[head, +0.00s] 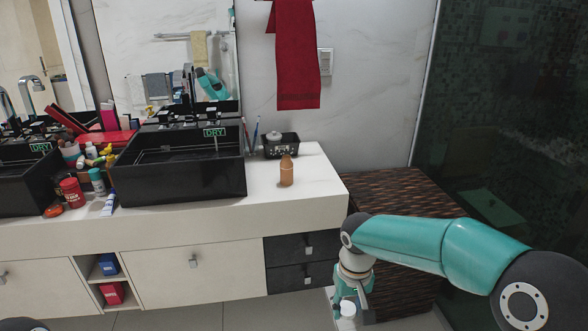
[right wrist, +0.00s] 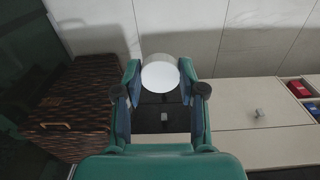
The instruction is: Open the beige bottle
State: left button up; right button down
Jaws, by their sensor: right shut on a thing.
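The beige bottle (head: 287,171) stands upright on the white counter, right of the right-hand black sink, with a narrowing top. My right gripper (head: 348,296) is low, in front of the drawers and well below and right of the bottle. It is shut on a white cylinder (head: 347,308). In the right wrist view, the white cylinder (right wrist: 160,76) shows its round face between the two fingers of my right gripper (right wrist: 160,85). The beige bottle is not visible in the right wrist view. My left gripper is not in view.
The white counter (head: 320,186) is clear around the bottle. A black basket (head: 281,147) stands behind it. The black sink (head: 180,175) is to its left, with several toiletries further left. A brown woven box (head: 405,190) stands right of the counter.

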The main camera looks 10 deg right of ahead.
aim_at(285, 165)
jog(key=u, duration=0.05)
jog(key=i, duration=1)
jog(key=z, duration=0.05)
